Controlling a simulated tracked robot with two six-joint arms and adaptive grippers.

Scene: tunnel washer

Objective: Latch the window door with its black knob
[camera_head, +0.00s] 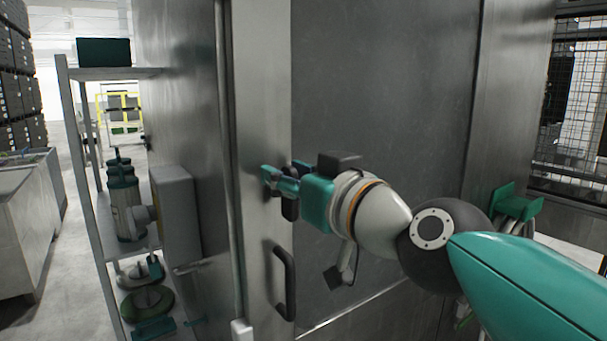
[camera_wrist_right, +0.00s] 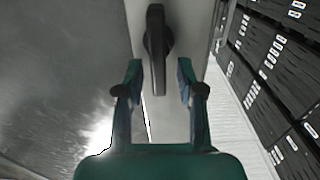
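The window door is a tall dark grey panel (camera_head: 385,90) with a pale metal strip (camera_head: 258,90) along its left side. The black knob (camera_wrist_right: 156,50) is an elongated upright piece, seen in the right wrist view on this pale strip. In the head view the knob is hidden or cannot be told from my gripper. My right gripper (camera_head: 278,177) is at the strip, its teal fingers pointing left. In the right wrist view my right gripper (camera_wrist_right: 160,82) is open, with a finger on each side of the knob's lower end. Contact cannot be made out. My left gripper is not in view.
A black bar handle (camera_head: 285,283) is on the strip below my right gripper. A metal shelf rack (camera_head: 105,225) with teal parts and a grey box (camera_head: 177,212) stands to the left. Dark stacked crates (camera_head: 18,75) and a metal bin (camera_head: 25,230) are farther left.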

